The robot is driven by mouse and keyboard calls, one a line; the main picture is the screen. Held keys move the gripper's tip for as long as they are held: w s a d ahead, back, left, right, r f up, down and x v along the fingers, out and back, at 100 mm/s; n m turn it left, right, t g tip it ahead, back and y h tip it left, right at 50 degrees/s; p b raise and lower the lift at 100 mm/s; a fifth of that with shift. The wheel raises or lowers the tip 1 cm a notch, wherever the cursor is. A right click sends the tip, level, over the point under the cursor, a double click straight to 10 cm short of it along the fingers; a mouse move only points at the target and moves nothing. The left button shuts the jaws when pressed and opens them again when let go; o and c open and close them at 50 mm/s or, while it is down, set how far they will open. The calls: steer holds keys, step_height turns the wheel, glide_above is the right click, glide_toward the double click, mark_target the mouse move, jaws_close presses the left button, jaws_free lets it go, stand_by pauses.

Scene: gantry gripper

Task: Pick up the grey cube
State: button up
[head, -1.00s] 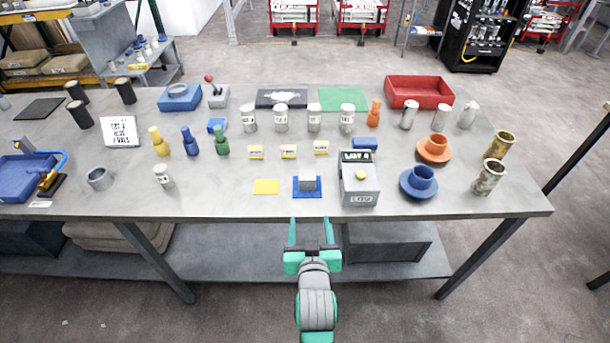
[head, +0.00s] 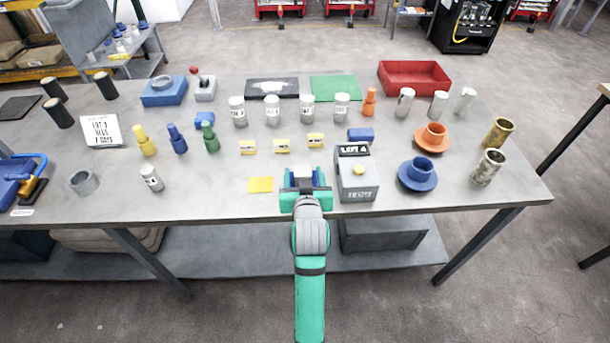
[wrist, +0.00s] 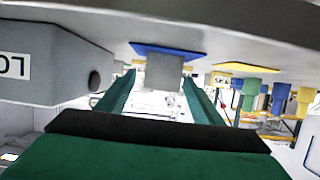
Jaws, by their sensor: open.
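The grey cube (wrist: 165,72) stands on a blue mat (wrist: 168,49) near the table's front edge. In the head view, the cube (head: 303,171) is partly hidden behind my gripper. My gripper (head: 305,177) is open, with its green fingers pointing away from me over the table edge. In the wrist view, which appears upside down, my gripper's fingers (wrist: 160,80) show to the left and right of the cube, with a gap on each side. I cannot tell how far the cube lies between the fingertips.
A grey box (head: 356,180) with a yellow button stands close on the right and looms large in the wrist view (wrist: 50,60). A yellow mat (head: 260,185) lies on the left. Small yellow blocks (head: 282,146) and a blue block (head: 361,135) sit beyond.

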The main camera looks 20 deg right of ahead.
mark_target(302, 166)
steer(key=shift+w+a+f, duration=0.1)
steer(key=shift+w, duration=0.15)
steer(key=shift+x, duration=2.55)
steer(key=shift+f, duration=0.1)
steer(key=c, duration=1.5)
